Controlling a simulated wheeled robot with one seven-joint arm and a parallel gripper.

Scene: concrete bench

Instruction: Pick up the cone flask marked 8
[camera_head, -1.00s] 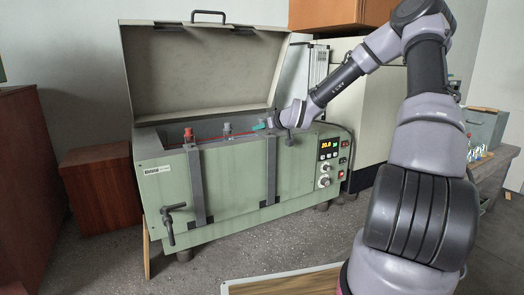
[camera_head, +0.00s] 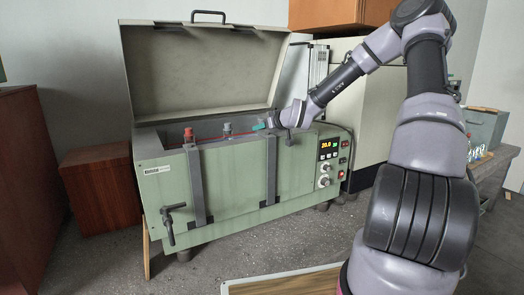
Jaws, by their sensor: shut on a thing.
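My gripper (camera_head: 270,122) is at the right end of the open tub of the green bath, just above its front rim. It is small in view and its fingers are hard to make out. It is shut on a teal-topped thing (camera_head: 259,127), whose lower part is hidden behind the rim. I cannot read a number on it or make out its shape. A red-topped thing (camera_head: 188,134) and a grey-topped thing (camera_head: 227,129) stand in the tub to the left. Their lower parts are also hidden, and no 8 is legible.
The green bath (camera_head: 233,183) has its lid (camera_head: 200,70) raised behind the tub. Its front carries dark straps, a tap and a control panel (camera_head: 328,148). A wooden box (camera_head: 104,190) stands at the left. A bench (camera_head: 497,165) with small glassware is at the right.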

